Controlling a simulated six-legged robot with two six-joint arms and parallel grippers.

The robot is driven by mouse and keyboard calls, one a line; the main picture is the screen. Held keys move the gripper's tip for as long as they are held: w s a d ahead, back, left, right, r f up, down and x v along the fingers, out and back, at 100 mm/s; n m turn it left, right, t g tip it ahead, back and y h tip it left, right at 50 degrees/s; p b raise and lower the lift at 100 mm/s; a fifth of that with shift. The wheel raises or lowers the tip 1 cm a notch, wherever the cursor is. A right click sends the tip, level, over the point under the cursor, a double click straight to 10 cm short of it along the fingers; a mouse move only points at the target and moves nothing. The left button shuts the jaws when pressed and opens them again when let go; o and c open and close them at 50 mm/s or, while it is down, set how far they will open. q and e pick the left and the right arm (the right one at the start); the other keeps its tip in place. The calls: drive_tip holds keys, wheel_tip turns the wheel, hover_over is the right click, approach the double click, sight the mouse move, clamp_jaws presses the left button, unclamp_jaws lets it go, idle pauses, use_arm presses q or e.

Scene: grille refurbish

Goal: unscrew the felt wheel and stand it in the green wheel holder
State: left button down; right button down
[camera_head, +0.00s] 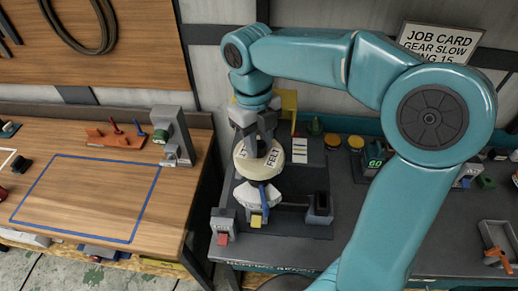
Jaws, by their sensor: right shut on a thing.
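The cream felt wheel (270,167), with FELT printed on it, is near the middle of the view above the dark workbench. My right gripper (262,146) comes down from above and is shut on the wheel's middle. The gripper covers part of the wheel. A white faceted part (258,195) with a blue strip shows just below it; I cannot tell whether the wheel touches it or is still threaded on something. My left gripper is not in view.
A grey block with a red button (223,238) and a dark upright post (320,208) stand near the wheel. Yellow-topped pots (356,142) are at the back. My right arm crosses the right side. The wooden bench (85,200) at left has clear room inside its blue outline.

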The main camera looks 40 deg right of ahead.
drive_tip(key=c, duration=0.8)
unclamp_jaws()
drive_tip(key=shift+c, duration=0.2)
